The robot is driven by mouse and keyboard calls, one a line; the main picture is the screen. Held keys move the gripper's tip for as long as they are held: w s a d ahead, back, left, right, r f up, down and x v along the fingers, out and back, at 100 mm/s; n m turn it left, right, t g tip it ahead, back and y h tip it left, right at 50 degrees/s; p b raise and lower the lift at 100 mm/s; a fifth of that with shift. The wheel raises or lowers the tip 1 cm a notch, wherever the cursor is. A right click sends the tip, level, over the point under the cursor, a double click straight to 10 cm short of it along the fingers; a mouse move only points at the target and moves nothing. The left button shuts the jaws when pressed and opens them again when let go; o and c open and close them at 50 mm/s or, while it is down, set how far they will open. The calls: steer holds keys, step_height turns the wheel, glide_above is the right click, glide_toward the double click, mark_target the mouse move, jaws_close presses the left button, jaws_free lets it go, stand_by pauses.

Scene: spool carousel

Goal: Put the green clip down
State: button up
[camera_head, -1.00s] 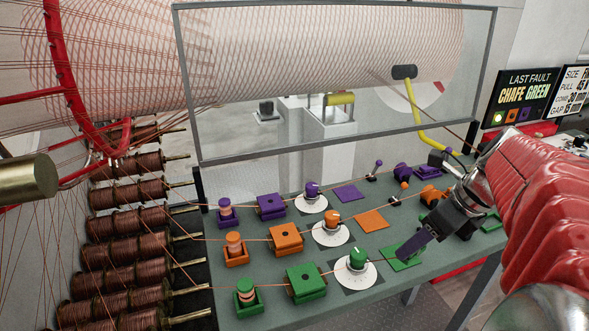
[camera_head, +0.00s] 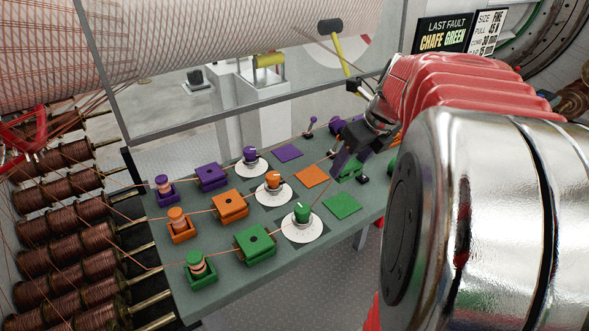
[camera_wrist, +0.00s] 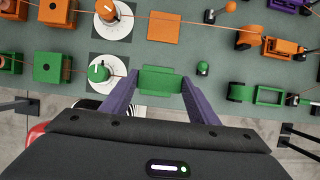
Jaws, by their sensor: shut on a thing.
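My gripper (camera_wrist: 162,82) is shut on the green clip (camera_wrist: 160,79), which spans the gap between its two purple fingers in the wrist view. In the head view the clip (camera_head: 350,170) shows partly beside the purple fingers, apart in the picture from the flat green square (camera_head: 342,205). The square lies bare on the grey-green bench (camera_head: 230,290). In the wrist view the clip covers the place in line below the orange square, so the gap beneath it cannot be judged.
A green knob on a white dial (camera_head: 302,227) stands left of the green square. A green-topped lever (camera_wrist: 203,68) stands just right of the clip. A green guide block (camera_head: 254,244) and thin copper wires cross the bench. A clear framed screen (camera_head: 260,100) stands behind.

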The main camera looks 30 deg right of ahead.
mark_target(351, 178)
steer(key=shift+f, duration=3.15)
steer(key=shift+f, duration=1.85)
steer(key=o, duration=1.1)
steer(key=shift+f, duration=0.1)
steer(key=shift+c, duration=0.2)
